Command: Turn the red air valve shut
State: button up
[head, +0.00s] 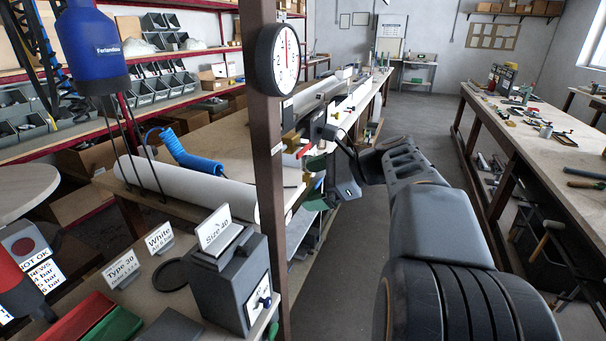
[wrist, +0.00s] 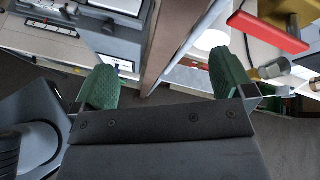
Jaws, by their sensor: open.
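The red air valve handle (wrist: 268,32) is a flat red lever in the upper right of the wrist view, slanting down to the right. It also shows small in the head view (head: 303,151), just right of the brown post. My gripper (wrist: 165,82) has two green fingers spread wide apart with nothing between them. The handle lies beyond and to the right of the right finger, apart from it. A brass-coloured fitting (wrist: 272,70) is below the handle, near the right finger. In the head view my wrist partly covers the area beside the valve.
A brown post (head: 264,150) carrying a round gauge (head: 277,60) stands close to the valve; it also passes between my fingers' lines in the wrist view (wrist: 175,40). A blue coiled hose (head: 190,155) lies behind. A grey box (head: 235,285) stands on the near bench. The aisle floor is clear.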

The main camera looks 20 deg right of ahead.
aim_at(306, 148)
jog(key=d+r+m+t+y+b, duration=0.25)
jog(key=d+m+t, duration=0.3)
jog(key=d, duration=0.55)
jog(key=shift+m, duration=0.35)
jog(key=x, duration=1.3)
jog(key=shift+w+r, duration=0.35)
jog(key=shift+r, duration=0.05)
jog(key=c, duration=0.9)
jog(key=shift+c, duration=0.2)
jog(key=shift+r, duration=0.15)
